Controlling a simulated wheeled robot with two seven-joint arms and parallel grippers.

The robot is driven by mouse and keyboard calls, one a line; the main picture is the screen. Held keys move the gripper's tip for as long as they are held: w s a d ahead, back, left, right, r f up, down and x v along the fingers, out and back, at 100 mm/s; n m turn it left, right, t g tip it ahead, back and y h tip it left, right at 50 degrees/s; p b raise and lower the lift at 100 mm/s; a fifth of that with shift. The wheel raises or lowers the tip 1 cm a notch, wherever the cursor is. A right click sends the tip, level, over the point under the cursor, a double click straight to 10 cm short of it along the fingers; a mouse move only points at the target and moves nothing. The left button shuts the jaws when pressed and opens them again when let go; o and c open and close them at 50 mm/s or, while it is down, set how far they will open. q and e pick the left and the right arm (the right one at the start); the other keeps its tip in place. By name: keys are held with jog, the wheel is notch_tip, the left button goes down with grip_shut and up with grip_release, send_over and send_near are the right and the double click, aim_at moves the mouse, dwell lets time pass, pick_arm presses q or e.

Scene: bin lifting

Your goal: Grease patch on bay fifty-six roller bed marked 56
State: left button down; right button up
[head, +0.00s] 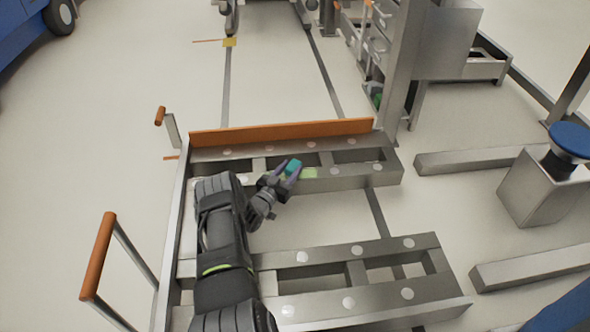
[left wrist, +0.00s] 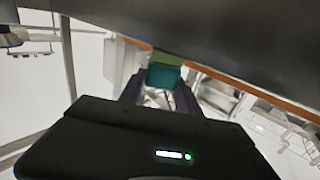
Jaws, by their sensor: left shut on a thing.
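The roller bed (head: 408,254) is a grey metal frame with pale round rollers and an orange strip along its far edge. No number 56 is legible. My left gripper (head: 291,172) is over the far rail of the bed, shut on a small teal block (head: 293,166). The block also shows between the fingers in the left wrist view (left wrist: 163,76). A pale yellow-green patch (head: 309,173) lies on the rail's top face just right of the block. Whether the block touches the rail cannot be told. My right gripper is not in view.
Orange-handled levers (head: 98,255) stand along the bed's left side. A grey post (head: 405,75) rises behind its far right corner. A grey pedestal with a blue round top (head: 570,138) stands at right. Pale floor is open at left.

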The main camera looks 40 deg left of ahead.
pick_arm(q)
jog(key=shift+s+a, duration=0.45)
jog(key=shift+s, duration=0.15)
jog(key=shift+s+a, duration=1.1)
jog(key=shift+s, duration=0.25)
